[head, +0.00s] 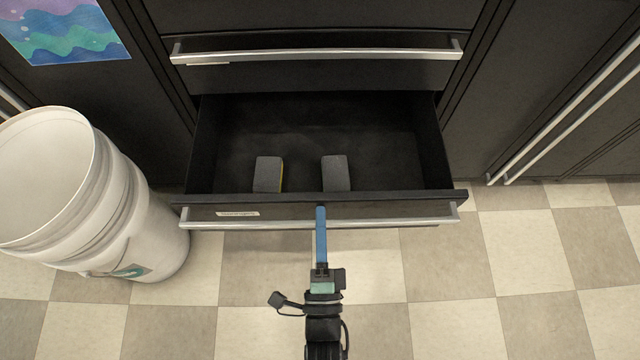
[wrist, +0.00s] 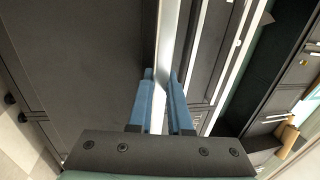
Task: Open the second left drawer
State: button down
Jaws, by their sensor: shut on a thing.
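The black drawer (head: 300,211) stands pulled out in the head view, with its inside showing. Its silver bar handle (head: 400,221) runs along the front and also shows in the wrist view (wrist: 165,50). Two grey blocks, a left one (head: 268,174) and a right one (head: 336,173), lie inside the drawer. My gripper (head: 321,215) is at the middle of the handle. In the wrist view its blue fingers (wrist: 160,85) stand on both sides of the bar, shut on it.
A closed drawer with a silver handle (head: 320,56) is above the open one. A white bucket (head: 130,200) stands on the floor close to the open drawer's left side. Tall dark doors (head: 560,90) are at the right. The checkered floor (head: 520,270) is clear at the lower right.

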jog(key=shift+s, duration=1.75)
jog(key=c, duration=1.1)
grip_release()
jog(key=shift+s, duration=0.1)
jog(key=s, duration=0.4)
jog(key=s+f+p, duration=0.1)
jog(key=s, duration=0.3)
jog(key=s+f, duration=0.1)
jog(key=s, duration=0.3)
jog(key=shift+s+f, duration=0.25)
